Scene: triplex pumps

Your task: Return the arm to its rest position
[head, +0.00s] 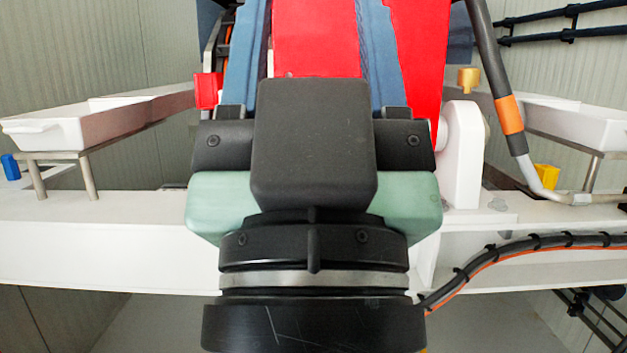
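My gripper (314,145) and wrist fill the middle of the head view, seen from behind. A black box-shaped housing sits at the centre, with pale green parts on both sides and a black round wrist with a metal ring below. The fingertips cannot be made out, and the housing hides whatever lies between them. No held object is visible. The rest position itself is not marked in view.
A large red surface (316,35) with blue strips stands behind the gripper. A white beam (105,235) crosses the view. White trays on legs stand at left (60,134) and right (575,125). A grey pipe with an orange band (509,115) and a black cable (540,243) are at right.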

